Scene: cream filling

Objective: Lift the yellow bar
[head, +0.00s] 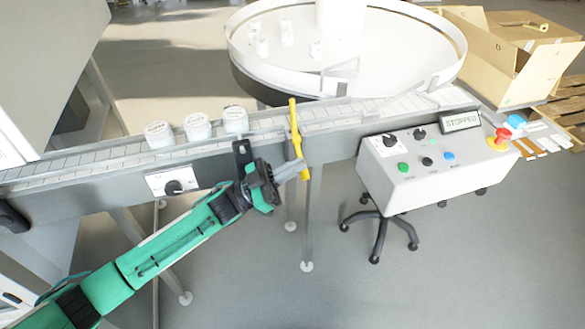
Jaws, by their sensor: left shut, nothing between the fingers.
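The yellow bar (296,128) stands across the near side of the conveyor (345,120), close to the middle of the head view. Nothing shows between the fingers. My right gripper is not in the view.
Several white jars (197,127) stand on the belt left of the bar. A round white turntable (340,50) is behind. A control box (425,165) reading STOPPED, with a red button (498,139), is at right. An open cardboard box (525,60) stands at upper right.

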